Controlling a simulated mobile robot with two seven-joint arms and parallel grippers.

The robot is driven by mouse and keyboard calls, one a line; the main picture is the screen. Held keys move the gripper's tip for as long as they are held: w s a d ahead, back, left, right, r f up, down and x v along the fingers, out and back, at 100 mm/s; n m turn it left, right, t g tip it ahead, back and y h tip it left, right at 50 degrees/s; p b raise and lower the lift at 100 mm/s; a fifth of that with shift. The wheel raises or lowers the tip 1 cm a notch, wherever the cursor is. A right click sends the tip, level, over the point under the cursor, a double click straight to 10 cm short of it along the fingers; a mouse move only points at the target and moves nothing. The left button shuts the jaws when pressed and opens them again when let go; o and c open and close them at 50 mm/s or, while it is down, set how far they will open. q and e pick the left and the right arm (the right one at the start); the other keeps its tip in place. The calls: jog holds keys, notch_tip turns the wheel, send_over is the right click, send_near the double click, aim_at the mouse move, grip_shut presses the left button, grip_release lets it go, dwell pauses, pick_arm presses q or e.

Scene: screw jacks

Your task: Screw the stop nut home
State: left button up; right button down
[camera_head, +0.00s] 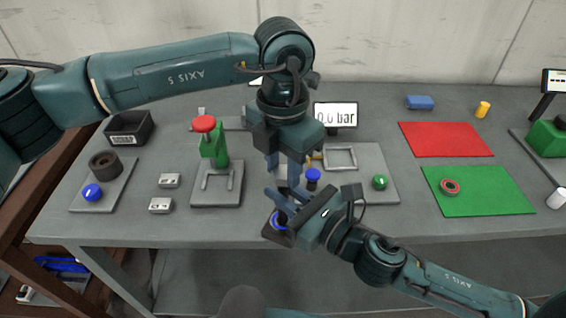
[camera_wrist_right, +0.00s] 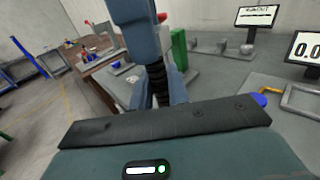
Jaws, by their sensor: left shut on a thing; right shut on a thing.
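My left gripper (camera_head: 282,178) points down and is shut at the upper end of a black threaded spindle. Its finger (camera_wrist_right: 135,40) stands over the spindle (camera_wrist_right: 156,80) in the right wrist view. The piece in its jaws, apparently the stop nut, is hidden by the fingers. My right gripper (camera_head: 283,203) reaches in from the right, just below the left one, and is shut around the spindle. A dark block with a blue ring (camera_head: 272,235) shows below the right fingers, in front of the table's edge. The thread's seating cannot be seen.
A pressure display (camera_head: 336,115) and a plate with a grey frame (camera_head: 341,157), a blue knob (camera_head: 312,176) and a green ball (camera_head: 380,182) stand close right. A green press with red knob (camera_head: 213,145) stands left. Red (camera_head: 440,139) and green mats (camera_head: 490,200) lie further right.

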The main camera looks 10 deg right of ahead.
pick_arm(q)
jog(key=shift+w, duration=0.1)
jog(key=shift+c, duration=1.4)
jog(key=o, duration=1.1)
jog(key=shift+o, duration=0.2)
jog(key=shift+r, duration=0.1)
notch_tip(320, 180, up, 12)
